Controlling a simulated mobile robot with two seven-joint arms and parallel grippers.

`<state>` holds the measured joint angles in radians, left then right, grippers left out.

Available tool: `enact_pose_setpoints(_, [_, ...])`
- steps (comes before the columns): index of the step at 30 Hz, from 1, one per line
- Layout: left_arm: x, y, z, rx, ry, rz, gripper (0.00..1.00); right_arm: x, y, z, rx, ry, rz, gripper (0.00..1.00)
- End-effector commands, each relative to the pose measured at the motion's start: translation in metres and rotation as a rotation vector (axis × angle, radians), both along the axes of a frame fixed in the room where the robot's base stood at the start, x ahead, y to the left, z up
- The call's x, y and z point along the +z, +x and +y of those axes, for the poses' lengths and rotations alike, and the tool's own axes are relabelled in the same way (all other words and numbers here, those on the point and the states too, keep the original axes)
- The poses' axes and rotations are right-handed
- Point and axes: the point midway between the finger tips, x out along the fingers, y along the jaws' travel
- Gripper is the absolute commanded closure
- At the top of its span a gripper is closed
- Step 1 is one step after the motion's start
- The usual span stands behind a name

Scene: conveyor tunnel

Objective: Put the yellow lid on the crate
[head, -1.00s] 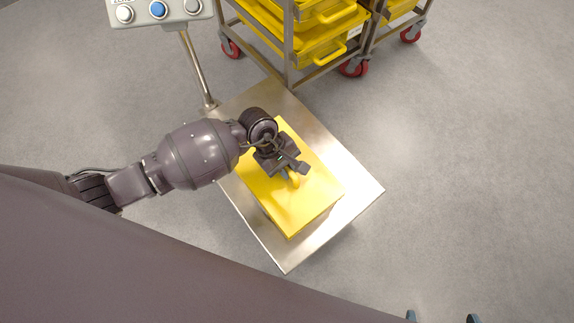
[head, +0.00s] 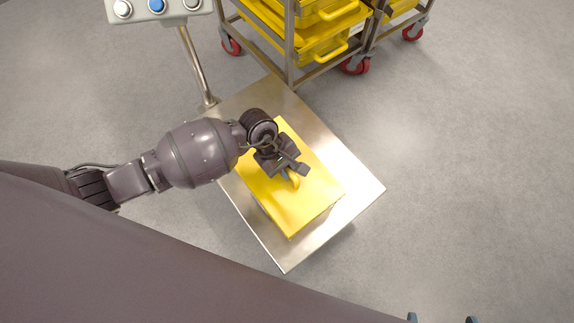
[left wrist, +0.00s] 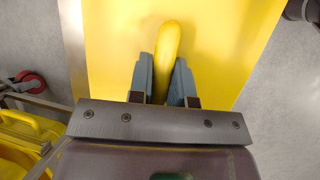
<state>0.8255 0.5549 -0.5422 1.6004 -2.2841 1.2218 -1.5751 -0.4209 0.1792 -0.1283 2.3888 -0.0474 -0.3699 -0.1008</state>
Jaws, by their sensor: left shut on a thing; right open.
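The yellow lid (head: 305,205) is a flat rectangle with a raised curved handle (head: 294,180). It lies over the steel table in the head view and fills much of the left wrist view (left wrist: 215,40). My left gripper (head: 290,174) is shut on the lid's handle (left wrist: 167,55), one finger on each side. The crate is not clearly visible; the lid hides whatever is beneath it. I cannot tell whether the lid rests on it or is held just above. My right gripper (head: 442,319) shows only two fingertips, wide apart and empty, at the bottom edge.
The steel table (head: 355,190) has bare margin around the lid. A button panel (head: 158,8) stands on a post behind its left corner. A wheeled rack (head: 290,45) with yellow crates stands at the back. The floor to the right is clear.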

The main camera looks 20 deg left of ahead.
Motion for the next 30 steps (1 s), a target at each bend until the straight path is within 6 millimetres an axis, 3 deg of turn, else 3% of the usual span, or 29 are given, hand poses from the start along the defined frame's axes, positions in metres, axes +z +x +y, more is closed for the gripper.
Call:
enact_pose_setpoints(1, [-0.007, -0.003, 0.0, -0.001, 0.0, 0.008, 1.0, -0.016, -0.012, -0.004, 0.005, -0.02, 0.053, 0.0])
enact_pose_setpoints(24, [-0.019, -0.004, 0.0, 0.0, 0.0, 0.011, 1.0, -0.024, -0.017, -0.004, 0.006, -0.023, 0.072, 0.0])
enact_pose_setpoints(25, [-0.019, -0.004, 0.0, 0.0, 0.0, 0.011, 0.79, -0.024, -0.018, -0.004, 0.006, -0.023, 0.072, 0.0])
enact_pose_setpoints(30, [-0.019, -0.005, 0.0, 0.0, 0.001, 0.012, 0.53, -0.024, -0.018, -0.004, 0.006, -0.023, 0.072, 0.0])
